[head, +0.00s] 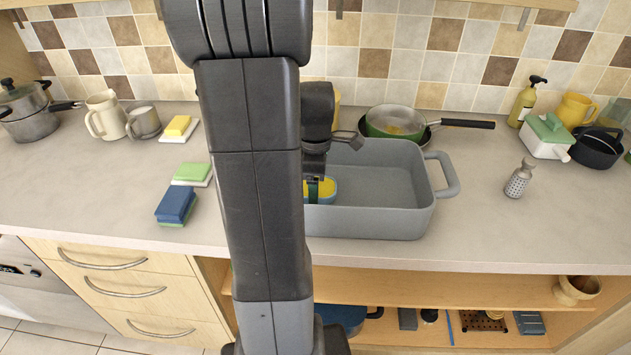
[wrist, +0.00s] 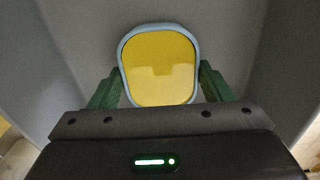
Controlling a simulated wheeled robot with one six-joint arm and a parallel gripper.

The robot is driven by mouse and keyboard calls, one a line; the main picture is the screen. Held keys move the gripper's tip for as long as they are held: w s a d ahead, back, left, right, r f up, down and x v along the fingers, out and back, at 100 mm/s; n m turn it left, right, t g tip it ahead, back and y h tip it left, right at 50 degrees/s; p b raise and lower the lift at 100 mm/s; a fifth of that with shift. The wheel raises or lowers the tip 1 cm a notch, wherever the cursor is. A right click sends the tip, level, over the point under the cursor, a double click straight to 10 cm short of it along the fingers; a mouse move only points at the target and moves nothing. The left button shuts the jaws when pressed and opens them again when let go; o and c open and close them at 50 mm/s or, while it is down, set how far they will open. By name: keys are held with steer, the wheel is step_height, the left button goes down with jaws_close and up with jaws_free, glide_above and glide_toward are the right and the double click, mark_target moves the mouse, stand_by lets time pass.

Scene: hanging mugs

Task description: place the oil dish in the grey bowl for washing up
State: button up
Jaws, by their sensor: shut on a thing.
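The oil dish (wrist: 160,65) is a light blue, rounded dish with yellow oil in it. In the wrist view it sits between the green fingers of my gripper (wrist: 160,82), which is shut on it. In the head view the dish (head: 327,188) shows partly behind my arm, inside the left part of the grey bowl (head: 400,220). The bowl is a deep rectangular basin with side handles, standing on the counter. My gripper (head: 319,188) points down into it. I cannot tell whether the dish touches the bowl's floor. My arm hides the bowl's left end.
A blue sponge (head: 176,204) and a green sponge (head: 192,172) lie to the left. The bowl's right part is empty.

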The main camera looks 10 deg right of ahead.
steer(key=shift+f, duration=0.2)
steer(key=o, duration=1.3)
steer(key=shift+c, duration=0.2)
step_height(320, 180, up, 14)
steer(key=shift+f, duration=0.15)
step_height(320, 180, down, 14)
steer(key=shift+r, duration=0.3)
steer(key=shift+r, duration=0.1)
